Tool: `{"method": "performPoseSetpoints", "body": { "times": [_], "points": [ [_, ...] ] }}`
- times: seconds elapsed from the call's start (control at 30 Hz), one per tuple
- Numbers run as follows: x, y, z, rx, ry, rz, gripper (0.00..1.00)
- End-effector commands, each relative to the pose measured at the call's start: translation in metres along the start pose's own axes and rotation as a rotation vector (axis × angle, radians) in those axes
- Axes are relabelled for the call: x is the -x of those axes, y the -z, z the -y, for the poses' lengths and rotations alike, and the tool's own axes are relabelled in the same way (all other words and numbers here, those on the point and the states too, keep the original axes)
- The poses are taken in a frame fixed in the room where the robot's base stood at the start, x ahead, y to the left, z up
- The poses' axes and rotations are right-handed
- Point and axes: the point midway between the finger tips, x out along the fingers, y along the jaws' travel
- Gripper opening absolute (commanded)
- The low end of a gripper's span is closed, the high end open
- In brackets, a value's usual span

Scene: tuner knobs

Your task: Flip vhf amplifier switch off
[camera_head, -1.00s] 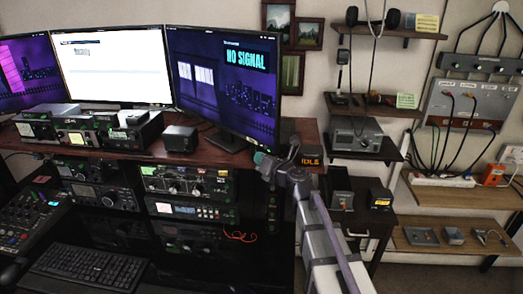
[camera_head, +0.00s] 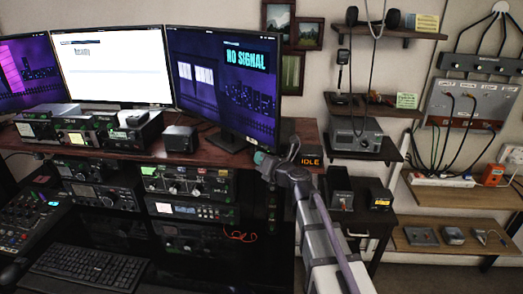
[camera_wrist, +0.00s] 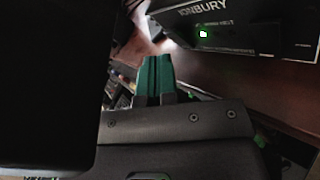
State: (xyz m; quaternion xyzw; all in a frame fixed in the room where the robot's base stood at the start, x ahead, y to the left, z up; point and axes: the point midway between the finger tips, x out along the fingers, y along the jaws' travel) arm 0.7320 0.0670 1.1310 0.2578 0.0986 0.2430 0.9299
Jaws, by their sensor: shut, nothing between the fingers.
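My gripper (camera_head: 262,158) is at the right end of the desk shelf, close to a small box with a lit "IDLE" display (camera_head: 308,157). In the wrist view its green fingers (camera_wrist: 154,74) are together and hold nothing. A large dark shape hides the left of the wrist view.
The right monitor (camera_head: 222,85) stands just behind my gripper. Stacked radios (camera_head: 185,183) are below the shelf (camera_head: 225,152). Two small boxes (camera_head: 341,200) (camera_head: 381,199) sit on the side cabinet. Wall shelves (camera_head: 385,150) are at the right.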

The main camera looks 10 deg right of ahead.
Motion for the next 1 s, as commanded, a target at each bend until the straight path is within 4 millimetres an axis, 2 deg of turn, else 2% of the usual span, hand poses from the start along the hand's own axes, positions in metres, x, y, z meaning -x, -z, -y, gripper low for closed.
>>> {"method": "performPoseSetpoints", "body": {
  "times": [1.0],
  "points": [
    [-0.0089,-0.0065,0.0064,0.000,0.000,0.000,0.00]
  ]
}}
